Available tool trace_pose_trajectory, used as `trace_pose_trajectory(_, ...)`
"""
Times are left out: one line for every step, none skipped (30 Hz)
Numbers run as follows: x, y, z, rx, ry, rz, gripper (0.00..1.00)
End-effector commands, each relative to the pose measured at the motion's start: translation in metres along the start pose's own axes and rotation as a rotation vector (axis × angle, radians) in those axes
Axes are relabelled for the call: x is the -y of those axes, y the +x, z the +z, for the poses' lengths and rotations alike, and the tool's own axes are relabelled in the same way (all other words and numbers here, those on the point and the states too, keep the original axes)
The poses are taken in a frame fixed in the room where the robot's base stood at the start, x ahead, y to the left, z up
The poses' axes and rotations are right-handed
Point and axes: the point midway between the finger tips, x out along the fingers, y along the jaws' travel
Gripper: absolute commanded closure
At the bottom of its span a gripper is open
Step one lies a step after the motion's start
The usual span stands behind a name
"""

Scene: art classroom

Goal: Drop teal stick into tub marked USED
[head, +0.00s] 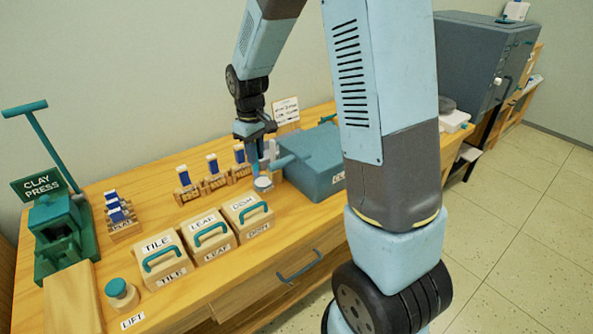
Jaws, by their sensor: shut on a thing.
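My gripper (261,158) is over the back part of the wooden table, pointing down. It is shut on a thin, upright teal piece that looks like the teal stick; it is small and partly hidden by the fingers. A small pale round container (263,184) stands just below the gripper, left of a blue-grey box. I cannot read any mark on it, and no label USED is legible in this view. I cannot tell whether the held piece is inside the container or above it.
The blue-grey box (316,160) stands close right of the gripper. Stamp-like blocks (215,177) and lidded boxes marked TILE, LEAF and DISH (207,237) stand to the left. A green clay press (58,235) is far left. My arm hides the table's right part.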

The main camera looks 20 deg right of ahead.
Motion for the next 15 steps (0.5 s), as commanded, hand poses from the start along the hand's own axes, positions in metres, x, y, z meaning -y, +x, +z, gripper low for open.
trace_pose_trajectory(-0.001,0.008,0.001,0.003,0.003,-0.001,1.00)
trace_pose_trajectory(-0.002,0.013,0.001,0.002,0.004,-0.001,1.00)
trace_pose_trajectory(-0.002,0.020,0.001,0.004,0.004,-0.002,1.00)
trace_pose_trajectory(-0.002,0.025,0.001,0.003,0.005,-0.001,1.00)
trace_pose_trajectory(-0.003,0.031,0.001,0.004,0.005,-0.002,1.00)
trace_pose_trajectory(-0.003,0.037,0.001,0.004,0.006,-0.002,1.00)
trace_pose_trajectory(-0.003,0.042,0.002,0.004,0.006,-0.002,1.00)
trace_pose_trajectory(-0.003,0.046,0.002,0.004,0.006,-0.002,1.00)
trace_pose_trajectory(-0.003,0.051,0.001,0.002,0.006,-0.001,1.00)
trace_pose_trajectory(-0.003,0.053,0.001,0.002,0.006,-0.001,1.00)
trace_pose_trajectory(-0.003,0.056,0.001,0.002,0.006,-0.001,1.00)
trace_pose_trajectory(-0.003,0.058,0.001,0.002,0.006,-0.001,1.00)
trace_pose_trajectory(-0.004,0.059,0.001,0.001,0.006,-0.001,1.00)
trace_pose_trajectory(-0.004,0.060,0.001,0.000,0.006,0.000,1.00)
trace_pose_trajectory(-0.004,0.063,0.001,0.000,0.007,0.000,1.00)
